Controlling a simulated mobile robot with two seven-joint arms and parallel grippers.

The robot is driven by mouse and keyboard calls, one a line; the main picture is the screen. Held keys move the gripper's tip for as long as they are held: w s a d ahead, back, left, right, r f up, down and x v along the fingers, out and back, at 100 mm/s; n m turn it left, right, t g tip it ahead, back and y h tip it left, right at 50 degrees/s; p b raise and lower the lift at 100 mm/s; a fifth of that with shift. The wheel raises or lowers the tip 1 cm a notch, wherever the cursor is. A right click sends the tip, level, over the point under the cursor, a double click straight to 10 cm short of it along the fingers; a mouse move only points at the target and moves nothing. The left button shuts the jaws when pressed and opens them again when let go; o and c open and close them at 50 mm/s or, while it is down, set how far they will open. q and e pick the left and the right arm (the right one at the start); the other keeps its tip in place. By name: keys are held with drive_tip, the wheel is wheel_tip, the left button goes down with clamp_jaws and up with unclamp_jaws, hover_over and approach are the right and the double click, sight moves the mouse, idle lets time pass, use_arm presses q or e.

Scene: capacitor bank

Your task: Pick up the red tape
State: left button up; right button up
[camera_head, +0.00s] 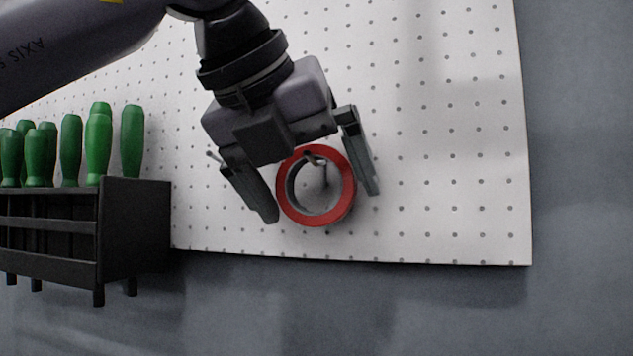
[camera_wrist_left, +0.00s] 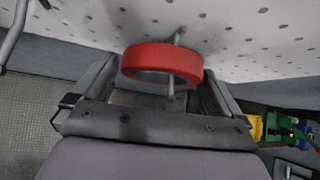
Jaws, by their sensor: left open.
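The red tape (camera_head: 346,190) is a ring hanging on a metal hook (camera_head: 316,160) on the white pegboard (camera_head: 440,130). My left gripper (camera_head: 318,205) is open, with one finger on each side of the tape. In the head view a gap shows between the left finger and the tape; the right finger is close to the tape's edge, and I cannot tell whether it touches. In the left wrist view the tape (camera_wrist_left: 160,60) sits between the fingers near their tips, with the hook passing through it. My right gripper is not in view.
A black rack (camera_head: 135,225) with several green-handled tools (camera_head: 98,140) is mounted at the left. The pegboard right of the tape is bare. The wall below the board is clear. Blurred green and yellow items (camera_wrist_left: 280,130) show at the right of the wrist view.

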use_arm(q)
drive_tip(key=shift+w+d+f, duration=0.25)
drive_tip(key=shift+w+f, duration=0.15)
drive_tip(key=c, duration=0.8)
drive_tip(key=shift+r, duration=0.1)
